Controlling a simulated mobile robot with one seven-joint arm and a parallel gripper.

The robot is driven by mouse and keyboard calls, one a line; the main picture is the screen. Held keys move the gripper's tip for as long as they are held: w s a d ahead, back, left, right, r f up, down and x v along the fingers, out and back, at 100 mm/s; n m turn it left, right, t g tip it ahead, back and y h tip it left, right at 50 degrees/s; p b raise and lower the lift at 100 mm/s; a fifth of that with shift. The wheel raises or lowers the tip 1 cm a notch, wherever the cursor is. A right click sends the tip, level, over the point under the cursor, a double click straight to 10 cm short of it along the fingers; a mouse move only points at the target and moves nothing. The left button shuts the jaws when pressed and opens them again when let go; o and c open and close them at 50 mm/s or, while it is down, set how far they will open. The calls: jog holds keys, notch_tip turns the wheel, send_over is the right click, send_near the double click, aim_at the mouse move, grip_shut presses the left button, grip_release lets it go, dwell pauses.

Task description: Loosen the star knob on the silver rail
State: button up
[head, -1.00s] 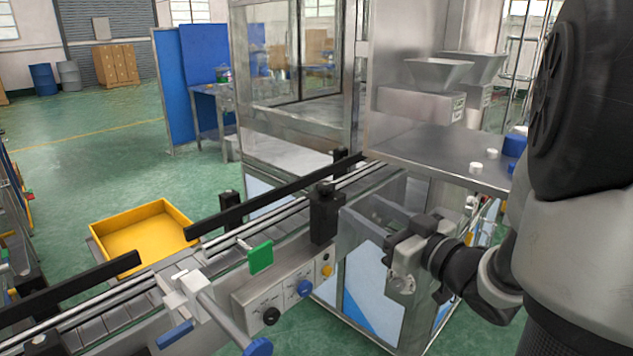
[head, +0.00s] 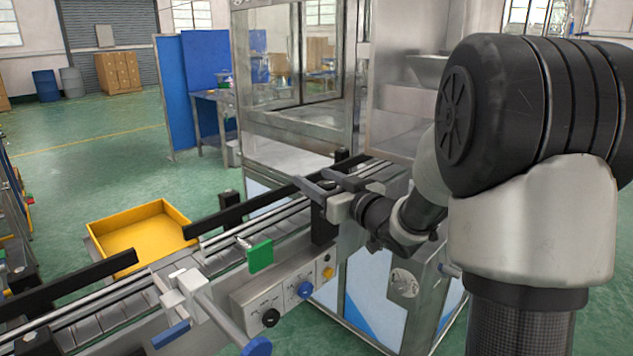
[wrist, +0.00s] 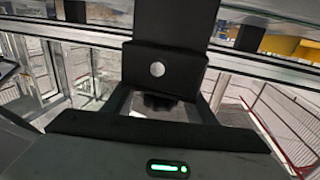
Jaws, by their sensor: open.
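My gripper (head: 313,183) is open at the upper part of a black clamp block (head: 322,226) on the conveyor side. In the wrist view, the block (wrist: 165,62) with a round silver button stands in front of my gripper (wrist: 170,94). A dark lobed shape, likely the star knob (wrist: 160,103), shows low between the two spread fingers. It is partly hidden, and I cannot tell whether either finger touches it. The silver rail (wrist: 252,64) runs across behind the block. In the head view, my gripper hides the top of the block.
Below the block is a control panel with a blue knob (head: 304,289) and a black knob (head: 270,318). A green tag (head: 260,256) sticks up beside it. A yellow tray (head: 140,238) lies beyond the conveyor. A steel cabinet (head: 385,285) stands close behind my wrist.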

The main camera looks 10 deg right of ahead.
jog(key=shift+w+a, duration=0.1)
jog(key=shift+w, duration=0.1)
jog(key=c, duration=1)
jog(key=n+g+y+p, duration=0.1)
jog(key=y, duration=0.1)
jog(key=n+g+y+p, duration=0.1)
jog(key=n+p, duration=0.1)
jog(key=s+a+n+g+y+p, duration=0.1)
jog(key=g+y, duration=0.1)
jog(key=shift+y+p, duration=0.3)
jog(key=shift+c, duration=0.2)
jog(key=o, duration=1)
jog(key=shift+o, duration=0.2)
